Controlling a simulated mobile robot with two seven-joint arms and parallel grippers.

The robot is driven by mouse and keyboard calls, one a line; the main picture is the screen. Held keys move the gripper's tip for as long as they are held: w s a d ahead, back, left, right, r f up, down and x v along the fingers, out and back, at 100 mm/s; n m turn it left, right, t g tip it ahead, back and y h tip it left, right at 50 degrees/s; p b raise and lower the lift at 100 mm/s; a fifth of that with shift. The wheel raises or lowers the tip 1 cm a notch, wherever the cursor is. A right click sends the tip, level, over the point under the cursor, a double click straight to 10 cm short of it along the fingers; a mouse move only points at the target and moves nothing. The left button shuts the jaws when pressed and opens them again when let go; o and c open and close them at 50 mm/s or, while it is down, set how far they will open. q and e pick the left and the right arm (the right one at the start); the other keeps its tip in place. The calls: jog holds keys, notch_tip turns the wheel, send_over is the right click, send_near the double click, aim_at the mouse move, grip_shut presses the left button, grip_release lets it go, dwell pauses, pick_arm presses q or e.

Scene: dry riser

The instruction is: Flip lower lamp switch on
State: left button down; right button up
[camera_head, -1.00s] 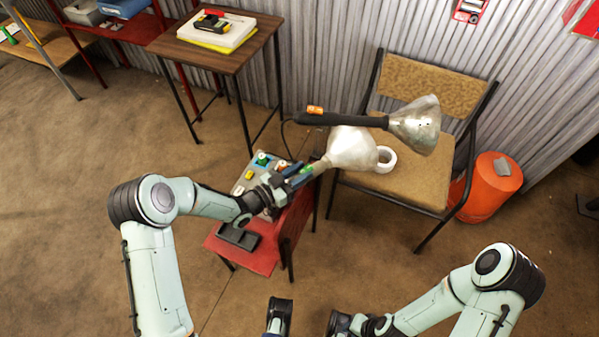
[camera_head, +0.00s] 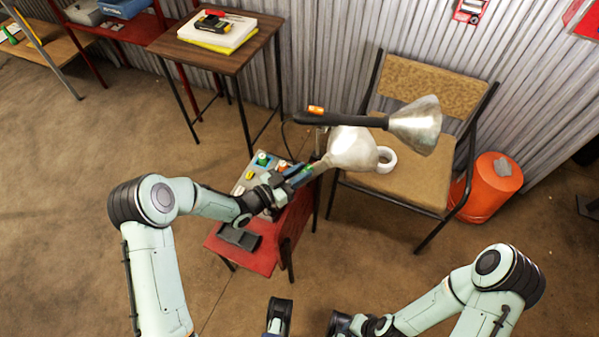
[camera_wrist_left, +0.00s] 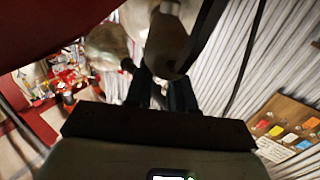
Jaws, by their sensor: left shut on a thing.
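The lower lamp (camera_head: 352,150) has a pale metal shade and points right, beneath the upper lamp (camera_head: 415,124). The upper lamp has a black handle with an orange switch (camera_head: 316,109). My left gripper (camera_head: 300,176) is shut on the lower lamp at its narrow handle end, where a small green part (camera_head: 307,170) shows. The fingers hide most of that handle, and I cannot make out the switch position.
A red stand (camera_head: 262,258) with a dark block (camera_head: 238,237) is under my left forearm. A chair (camera_head: 400,182) bearing a white tape roll (camera_head: 386,159) stands behind the lamps. An orange bin (camera_head: 490,188) is to the right.

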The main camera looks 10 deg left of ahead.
pick_arm(q)
jog(key=shift+s+f, duration=0.1)
jog(key=shift+f, duration=0.1)
jog(key=c, duration=1)
grip_release()
jog(key=shift+d, duration=0.1)
jog(key=shift+o, duration=0.2)
jog(key=v, duration=1.3)
jog(key=shift+p, duration=0.4)
jog(key=shift+r, duration=0.1)
